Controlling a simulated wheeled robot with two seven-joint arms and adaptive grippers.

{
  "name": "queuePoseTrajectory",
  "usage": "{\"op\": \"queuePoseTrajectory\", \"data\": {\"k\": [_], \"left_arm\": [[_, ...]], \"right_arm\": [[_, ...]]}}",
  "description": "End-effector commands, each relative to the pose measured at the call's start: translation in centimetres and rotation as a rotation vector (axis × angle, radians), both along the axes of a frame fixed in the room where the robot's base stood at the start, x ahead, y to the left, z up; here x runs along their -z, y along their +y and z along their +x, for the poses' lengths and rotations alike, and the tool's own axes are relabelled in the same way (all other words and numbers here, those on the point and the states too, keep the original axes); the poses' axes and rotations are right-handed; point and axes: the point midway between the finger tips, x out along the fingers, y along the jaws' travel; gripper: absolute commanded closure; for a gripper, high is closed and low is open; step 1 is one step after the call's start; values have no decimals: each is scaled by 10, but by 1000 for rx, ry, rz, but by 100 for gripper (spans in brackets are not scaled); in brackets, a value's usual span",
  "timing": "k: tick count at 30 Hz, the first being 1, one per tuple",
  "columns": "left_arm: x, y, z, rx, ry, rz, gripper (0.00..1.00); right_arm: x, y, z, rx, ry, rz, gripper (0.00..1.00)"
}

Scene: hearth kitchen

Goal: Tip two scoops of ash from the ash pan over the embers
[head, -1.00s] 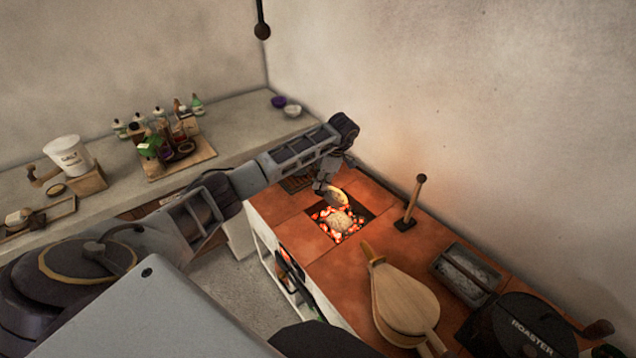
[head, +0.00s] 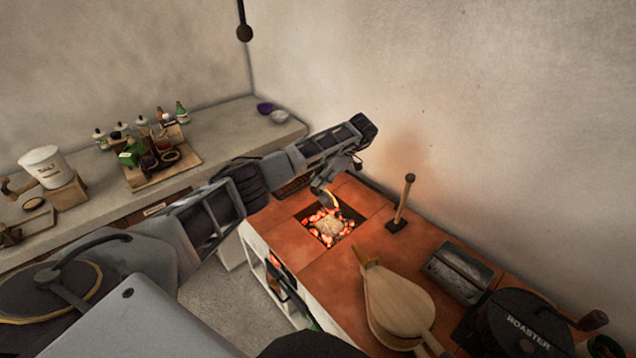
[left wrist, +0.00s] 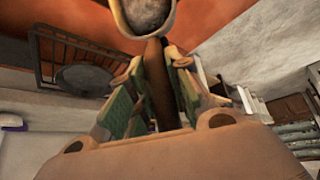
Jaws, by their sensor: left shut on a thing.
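My left gripper (head: 320,188) is shut on the brown handle of a scoop (head: 333,202), just above the far edge of the ember pit. In the left wrist view the handle (left wrist: 158,78) runs between the finger pads. The scoop's bowl (left wrist: 146,14) shows grey inside; I cannot tell ash from bare metal. Red embers (head: 318,238) glow in the square pit, with a pale heap of ash (head: 330,226) over their middle. The grey ash pan (head: 434,272) stands to the right on the tiled top, with grey ash in it. My right gripper is out of view.
Wooden bellows (head: 395,300) lie between the pit and the front edge. An upright wooden-handled tool (head: 402,205) stands right of the pit. A black roaster (head: 525,330) is at the front right. A dark grate (head: 293,188) lies behind the pit. A wall rises behind.

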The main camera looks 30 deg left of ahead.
Motion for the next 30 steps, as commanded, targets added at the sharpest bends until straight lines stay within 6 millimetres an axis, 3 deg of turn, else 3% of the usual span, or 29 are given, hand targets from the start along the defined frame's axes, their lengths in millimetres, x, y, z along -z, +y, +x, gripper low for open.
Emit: {"op": "queuePoseTrajectory", "data": {"k": [11, 30], "left_arm": [[-4, -9, 8, 2, 52, 56, 100], [-10, -13, 12, -1, 86, 99, 100]], "right_arm": [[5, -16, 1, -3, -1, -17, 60], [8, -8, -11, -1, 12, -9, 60]]}}
